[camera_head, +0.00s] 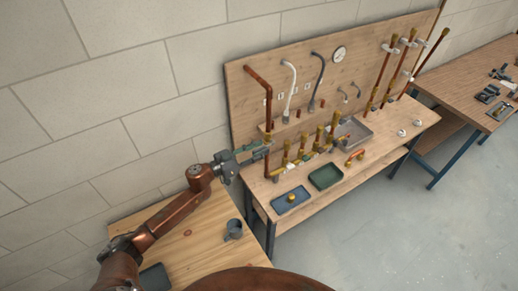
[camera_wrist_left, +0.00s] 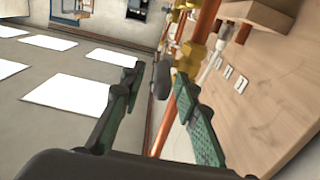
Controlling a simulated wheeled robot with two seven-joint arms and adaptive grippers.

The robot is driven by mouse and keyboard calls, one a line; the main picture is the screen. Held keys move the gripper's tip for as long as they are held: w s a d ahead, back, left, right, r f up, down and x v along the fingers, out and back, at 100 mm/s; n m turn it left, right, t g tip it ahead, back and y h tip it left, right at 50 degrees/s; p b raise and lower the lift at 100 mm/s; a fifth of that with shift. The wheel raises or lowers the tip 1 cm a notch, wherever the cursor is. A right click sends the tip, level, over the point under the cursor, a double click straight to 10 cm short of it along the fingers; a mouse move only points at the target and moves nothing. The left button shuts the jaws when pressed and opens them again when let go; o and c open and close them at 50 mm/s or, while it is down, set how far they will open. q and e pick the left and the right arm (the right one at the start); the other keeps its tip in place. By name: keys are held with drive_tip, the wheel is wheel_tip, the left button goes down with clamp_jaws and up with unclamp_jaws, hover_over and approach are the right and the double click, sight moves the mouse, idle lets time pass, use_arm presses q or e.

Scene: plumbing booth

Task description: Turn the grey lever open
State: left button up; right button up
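The copper pipe (camera_head: 266,100) stands at the left end of the wooden backboard, with brass fittings low on it. It also shows in the left wrist view (camera_wrist_left: 205,30), with a brass valve fitting (camera_wrist_left: 190,57). A dark grey rounded piece, apparently the grey lever (camera_wrist_left: 162,80), shows end-on between my left fingers. My left gripper (camera_head: 258,150) reaches in from the left at the pipe's lower part. In the left wrist view its green fingers (camera_wrist_left: 158,84) are apart, one each side of the lever, with visible gaps. The lever is too small to make out in the head view.
The workbench carries a row of brass-fitted pipes (camera_head: 318,138), a blue tray (camera_head: 280,205), a green tray (camera_head: 315,183) and a grey tray (camera_head: 362,138).

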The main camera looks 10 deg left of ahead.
use_arm(q)
clamp_jaws()
idle(0.6)
